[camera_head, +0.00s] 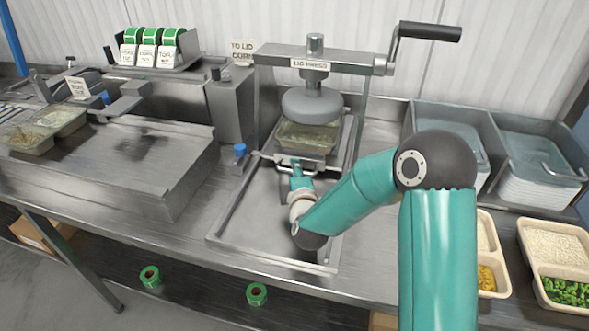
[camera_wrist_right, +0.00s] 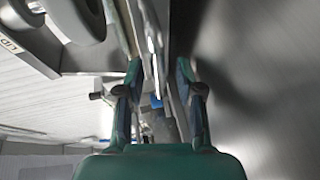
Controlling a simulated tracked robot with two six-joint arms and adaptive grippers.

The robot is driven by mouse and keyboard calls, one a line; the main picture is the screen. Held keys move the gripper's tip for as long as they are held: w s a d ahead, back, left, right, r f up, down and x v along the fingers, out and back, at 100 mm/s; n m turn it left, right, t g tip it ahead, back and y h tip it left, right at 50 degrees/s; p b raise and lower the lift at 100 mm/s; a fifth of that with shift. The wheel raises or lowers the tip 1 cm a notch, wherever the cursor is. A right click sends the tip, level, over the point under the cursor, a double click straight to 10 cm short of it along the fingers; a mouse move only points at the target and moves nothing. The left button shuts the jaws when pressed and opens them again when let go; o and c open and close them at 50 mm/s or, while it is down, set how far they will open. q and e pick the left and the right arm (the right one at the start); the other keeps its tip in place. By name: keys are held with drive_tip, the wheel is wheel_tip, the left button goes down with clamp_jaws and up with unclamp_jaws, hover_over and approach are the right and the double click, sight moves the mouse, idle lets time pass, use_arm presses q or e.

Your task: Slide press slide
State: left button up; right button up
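The press slide (camera_head: 278,228) is a flat metal tray on rails, running from the front of the bench back under the lid press. A clear container (camera_head: 308,137) sits at its back part, beneath the round grey press head (camera_head: 312,104). My right gripper (camera_head: 297,168) is at the handle bar (camera_head: 285,161) at the front of the slide's carrier. In the right wrist view, the fingers of this gripper (camera_wrist_right: 160,85) stand apart, with thin metal bars between them; firm contact does not show. My left gripper is out of view.
A crank (camera_head: 430,32) sticks out at the press's upper right. Left are a raised metal platform (camera_head: 140,165) and filled containers (camera_head: 62,121). Grey bins (camera_head: 437,119) stand right. Food trays (camera_head: 555,262) sit front right. Green rolls (camera_head: 256,293) lie below the bench.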

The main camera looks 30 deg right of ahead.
drive_tip(key=shift+w+d+f, duration=0.1)
drive_tip(key=shift+w+d, duration=0.05)
drive_tip(key=shift+w, duration=0.1)
clamp_jaws()
